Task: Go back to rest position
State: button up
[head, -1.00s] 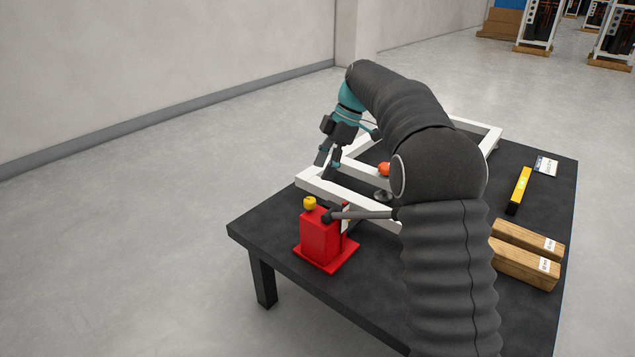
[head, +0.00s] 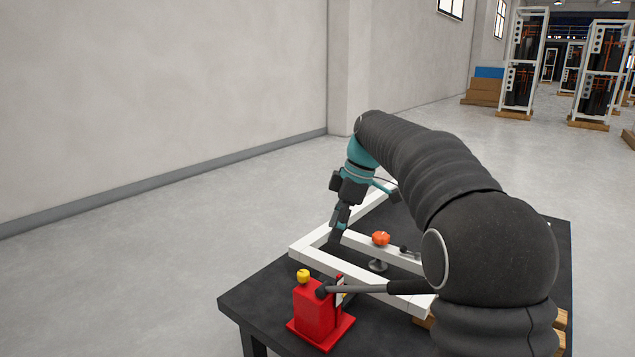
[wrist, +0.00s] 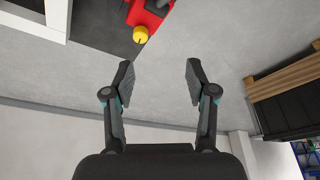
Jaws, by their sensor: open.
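The floor and the wall lie behind the fingers there. My arm bends across the right of the head view and hides much of the table.
The black table (head: 262,299) carries the white frame (head: 312,247), a red box with a yellow knob (head: 316,311) and a lever, and an orange knob (head: 381,239). Wooden blocks (head: 562,325) are mostly hidden. Racks (head: 520,65) stand far off. Floor left of the table is clear.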

jog(key=s+d+r+m+t+h, duration=0.15)
jog(key=s+d+m, duration=0.3)
jog(key=s, duration=0.55)
jog(key=s+d+f+m+t, duration=0.1)
jog(key=s+d+f+m, duration=0.1)
jog(key=s, duration=0.5)
jog(key=s+d+f+m+t+h, duration=0.1)
jog(key=s+d+f+m, duration=0.1)
jog(key=s+f+m, duration=0.2)
jog(key=s+d+f+m+t+h, duration=0.1)
jog(key=s+m, duration=0.5)
jog(key=s, duration=0.6)
notch_tip(320, 180, down, 2)
jog(key=shift+s+d+f+m+t, duration=0.1)
jog(key=shift+s+d+m+t, duration=0.2)
jog(key=shift+d+t, duration=0.45)
jog(key=shift+d, duration=0.2)
jog(key=shift+c, duration=0.3)
